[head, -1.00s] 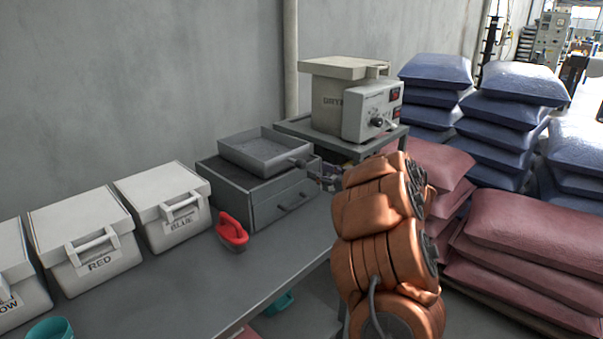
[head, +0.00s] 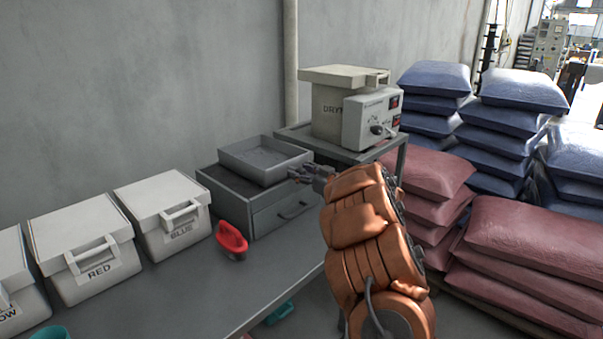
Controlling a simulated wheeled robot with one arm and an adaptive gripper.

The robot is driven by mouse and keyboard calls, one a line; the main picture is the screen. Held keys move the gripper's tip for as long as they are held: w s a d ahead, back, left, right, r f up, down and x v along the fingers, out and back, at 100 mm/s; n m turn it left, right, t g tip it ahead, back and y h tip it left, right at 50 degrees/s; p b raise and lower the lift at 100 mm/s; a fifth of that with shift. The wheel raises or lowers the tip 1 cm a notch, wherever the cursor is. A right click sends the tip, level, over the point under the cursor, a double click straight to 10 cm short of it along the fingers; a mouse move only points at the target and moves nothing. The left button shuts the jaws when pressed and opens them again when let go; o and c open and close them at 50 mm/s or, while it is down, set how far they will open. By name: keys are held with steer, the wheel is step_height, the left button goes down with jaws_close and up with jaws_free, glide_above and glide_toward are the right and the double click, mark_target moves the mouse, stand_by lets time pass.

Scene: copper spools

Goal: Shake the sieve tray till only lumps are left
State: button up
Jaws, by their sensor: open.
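The sieve tray (head: 288,170) is a shallow grey square tray on top of a dark grey drawer box (head: 246,208) at the back of the bench. Its inside looks grey, and I cannot make out separate lumps. My gripper (head: 297,175) is open at the tray's right front corner, where the tray's handle showed earlier. Its fingers are small in the picture, and I cannot tell whether they touch the handle. My copper-coloured arm hides what lies behind it on the right.
White lidded bins marked RED (head: 88,255) and BLUE (head: 168,215) stand on the left of the bench (head: 190,290). A red-handled brush (head: 231,240) lies before the drawer box. A dryer (head: 345,110) stands behind. Blue sacks (head: 515,125) and red sacks (head: 530,245) are stacked right.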

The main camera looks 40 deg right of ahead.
jaws_close()
stand_by(0.4)
